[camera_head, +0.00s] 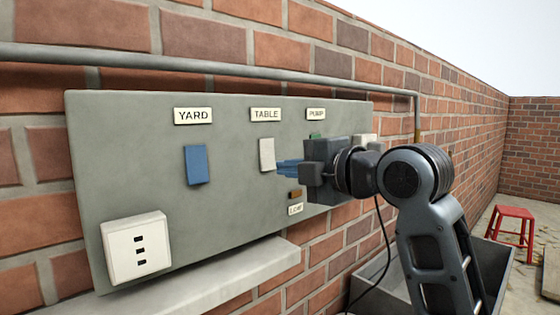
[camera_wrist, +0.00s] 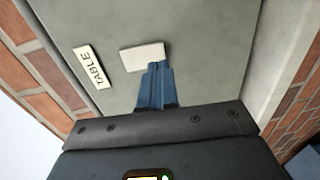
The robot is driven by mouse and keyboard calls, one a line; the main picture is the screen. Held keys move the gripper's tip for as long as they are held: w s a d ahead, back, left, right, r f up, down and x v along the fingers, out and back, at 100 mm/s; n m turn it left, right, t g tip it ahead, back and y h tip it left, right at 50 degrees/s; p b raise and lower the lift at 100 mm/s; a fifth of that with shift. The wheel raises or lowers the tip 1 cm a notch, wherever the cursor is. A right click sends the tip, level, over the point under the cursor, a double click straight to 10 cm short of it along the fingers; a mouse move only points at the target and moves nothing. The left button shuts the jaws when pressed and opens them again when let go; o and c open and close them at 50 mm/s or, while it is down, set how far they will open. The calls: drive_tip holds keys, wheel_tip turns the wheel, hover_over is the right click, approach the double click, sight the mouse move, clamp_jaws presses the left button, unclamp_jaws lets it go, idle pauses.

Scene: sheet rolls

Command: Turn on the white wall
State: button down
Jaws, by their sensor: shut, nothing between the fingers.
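A white rocker switch (camera_head: 267,154) sits on the grey wall panel (camera_head: 110,140), below a TABLE label (camera_head: 266,115). My gripper (camera_head: 280,167) is shut, with nothing between its blue fingers. Its fingertips are at the lower right of the white switch in the head view. In the wrist view, the closed fingertips (camera_wrist: 156,66) lie over or right beside the near edge of the white switch (camera_wrist: 140,56). I cannot tell whether they touch it, nor which way the switch is tipped.
The panel also carries a blue switch (camera_head: 195,165) under YARD, a partly hidden green switch (camera_head: 317,136) under PUMP, a small brown switch (camera_head: 295,194) and a white socket (camera_head: 136,249). A ledge (camera_head: 210,284) runs below. A pipe (camera_head: 200,65) runs above. A red stool (camera_head: 514,225) stands far right.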

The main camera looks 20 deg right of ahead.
sight(269, 167)
drive_tip(key=shift+p+x, duration=0.3)
drive_tip(key=shift+x, duration=1.15)
drive_tip(key=shift+f, duration=0.1)
drive_tip(key=shift+w+f+b, duration=0.1)
drive_tip(key=shift+w+b, duration=0.1)
drive_tip(key=shift+b, duration=0.25)
drive_tip(key=shift+s, duration=0.1)
